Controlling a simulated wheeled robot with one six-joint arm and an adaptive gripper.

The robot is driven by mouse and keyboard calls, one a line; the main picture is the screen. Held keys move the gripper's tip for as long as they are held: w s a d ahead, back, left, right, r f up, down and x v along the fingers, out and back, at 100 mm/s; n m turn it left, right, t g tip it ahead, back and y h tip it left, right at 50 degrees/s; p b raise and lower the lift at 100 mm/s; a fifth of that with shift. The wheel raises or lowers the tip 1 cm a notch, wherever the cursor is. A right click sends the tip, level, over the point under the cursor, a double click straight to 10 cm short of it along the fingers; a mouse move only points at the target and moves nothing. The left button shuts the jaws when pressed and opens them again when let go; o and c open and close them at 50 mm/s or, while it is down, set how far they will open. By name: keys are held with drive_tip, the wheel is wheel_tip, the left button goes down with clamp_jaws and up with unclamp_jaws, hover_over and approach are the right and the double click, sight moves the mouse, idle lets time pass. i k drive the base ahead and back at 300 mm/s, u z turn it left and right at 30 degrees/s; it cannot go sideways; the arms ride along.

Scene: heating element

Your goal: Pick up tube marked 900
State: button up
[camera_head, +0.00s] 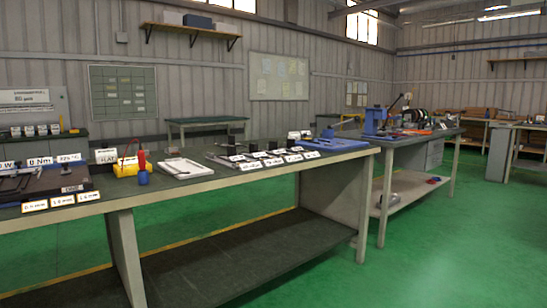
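I cannot make out a tube marked 900; the labels in the head view are too small to read surely. A dark tray (42,184) at the left end of the near workbench (190,191) holds dark elongated pieces, with white tags at its front and larger signs behind. Farther right on the same bench, a row of small black blocks (254,145) stands by several white tags (272,161). Dark thin pieces lie left of these blocks. My gripper is not in view.
A yellow item (127,169), a red bottle (142,160) and a white-framed tray (184,168) stand on the bench between the groups. A blue tray (333,145) lies at its right end. A second bench (415,137) with blue tools adjoins. The green floor (440,255) in front is clear.

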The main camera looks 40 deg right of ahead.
sight(231, 155)
drive_tip(key=z, duration=0.5)
drive_tip(key=k, duration=1.15)
drive_tip(key=z, duration=0.15)
drive_tip(key=i, duration=0.95)
drive_tip(key=z, duration=0.25)
